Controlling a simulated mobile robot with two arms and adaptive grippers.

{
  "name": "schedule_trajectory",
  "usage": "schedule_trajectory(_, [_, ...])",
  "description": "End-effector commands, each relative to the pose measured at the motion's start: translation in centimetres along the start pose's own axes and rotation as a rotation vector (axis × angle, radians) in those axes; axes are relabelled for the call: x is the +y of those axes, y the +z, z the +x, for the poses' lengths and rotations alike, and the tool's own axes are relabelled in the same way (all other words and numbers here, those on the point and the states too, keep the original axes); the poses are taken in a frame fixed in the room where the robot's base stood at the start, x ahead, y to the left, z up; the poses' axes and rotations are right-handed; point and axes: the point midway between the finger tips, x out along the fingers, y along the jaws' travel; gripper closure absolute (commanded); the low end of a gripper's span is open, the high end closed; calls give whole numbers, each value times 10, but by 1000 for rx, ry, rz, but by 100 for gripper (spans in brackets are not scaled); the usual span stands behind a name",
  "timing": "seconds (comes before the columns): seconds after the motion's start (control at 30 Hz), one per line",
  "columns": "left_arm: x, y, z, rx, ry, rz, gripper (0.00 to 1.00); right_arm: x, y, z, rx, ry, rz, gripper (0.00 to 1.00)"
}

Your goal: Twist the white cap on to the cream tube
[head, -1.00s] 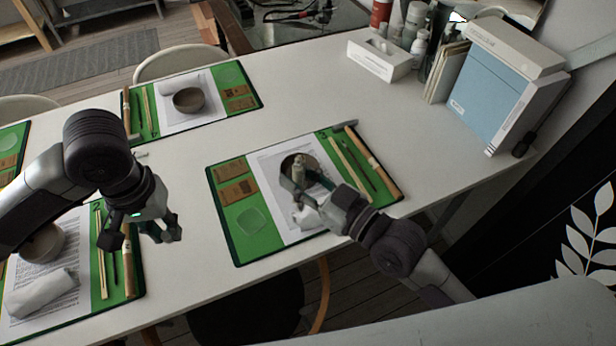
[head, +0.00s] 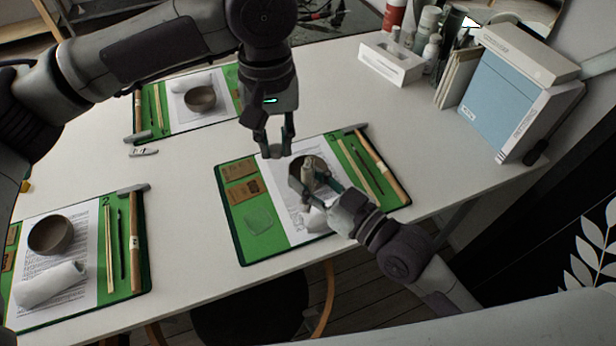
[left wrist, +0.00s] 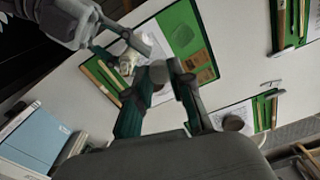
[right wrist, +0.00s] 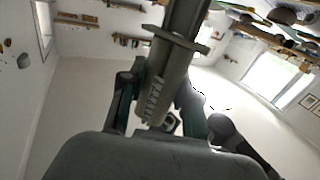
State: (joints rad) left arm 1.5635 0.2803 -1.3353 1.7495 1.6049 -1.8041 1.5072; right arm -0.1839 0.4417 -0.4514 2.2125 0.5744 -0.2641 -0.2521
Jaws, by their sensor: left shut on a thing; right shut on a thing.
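The cream tube (head: 308,178) stands roughly upright in my right gripper (head: 318,190), above the bowl of the right-hand mat. In the right wrist view the tube (right wrist: 158,88), with dark lettering, is between the fingers. My left gripper (head: 276,148) points down, left of and above the tube, and is shut on a small pale thing, seemingly the white cap (head: 275,152). It shows as a greyish round end (left wrist: 158,73) between the fingers in the left wrist view. Cap and tube are apart.
The green mat (head: 233,222) below holds paper, a bowl, brown packets, a clear dish and brushes. Two similar mats lie at the left and back. A tissue box (head: 392,62), bottles and a blue box (head: 500,95) stand at the back right.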

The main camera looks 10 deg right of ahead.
Motion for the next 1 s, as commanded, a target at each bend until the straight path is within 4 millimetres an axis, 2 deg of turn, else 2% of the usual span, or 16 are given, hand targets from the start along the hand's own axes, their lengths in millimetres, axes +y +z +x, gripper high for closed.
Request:
schedule_trajectory(0.03, [13,-1,-11,6,-2,-8,88,0,0,0,1,0,0,100])
schedule_trajectory(0.1, [27,0,-22,6,-2,-22,88,0,0,0,1,0,0,100])
schedule_trajectory(0.3, [48,1,-38,1,0,-51,88,0,0,0,1,0,0,100])
schedule_trajectory(0.73, [50,2,-39,-1,0,-55,88,0,0,0,1,0,0,100])
schedule_trajectory(1.0, [49,2,-22,-2,-1,-56,88,0,0,0,1,0,0,100])
